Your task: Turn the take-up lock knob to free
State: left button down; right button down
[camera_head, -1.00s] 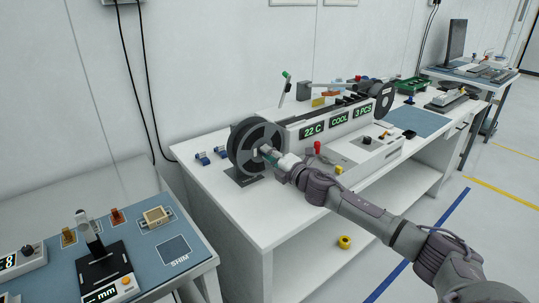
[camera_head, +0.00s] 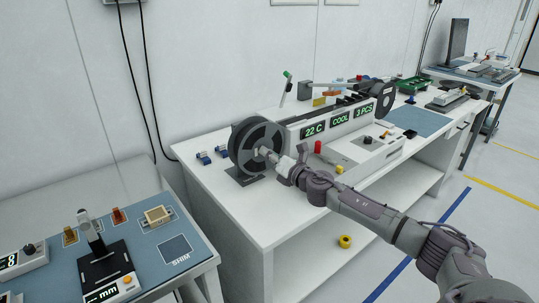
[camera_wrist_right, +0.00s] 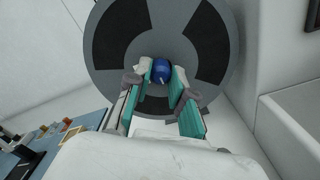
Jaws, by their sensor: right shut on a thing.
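The take-up reel (camera_head: 247,162), a dark grey disc with black sectors, stands at the near left end of the white handler. It fills the upper part of the right wrist view (camera_wrist_right: 160,18). The take-up lock knob (camera_wrist_right: 161,68) is blue, sits at the reel's centre and carries a small pale mark. My right gripper (camera_wrist_right: 160,77) is shut on the knob, with one teal-padded finger on each side. In the head view the right gripper (camera_head: 268,154) reaches the hub from the right and hides the knob. My left gripper is not in view.
The handler (camera_head: 325,124) shows "22 C", "COOL" and "3 PCS". A red part (camera_head: 318,147) stands near my right wrist. Small blue parts (camera_head: 204,159) lie left of the reel. A yellow ring (camera_head: 345,241) lies on the lower shelf. A shim bench (camera_head: 196,246) stands at lower left.

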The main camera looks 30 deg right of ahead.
jog(key=shift+a+f, duration=0.1)
jog(key=shift+f, duration=0.1)
jog(key=c, duration=1.1)
grip_release()
jog(key=shift+o, duration=0.4)
jog(key=shift+r, duration=0.1)
jog(key=s+d, duration=0.1)
jog(key=s, duration=1.1)
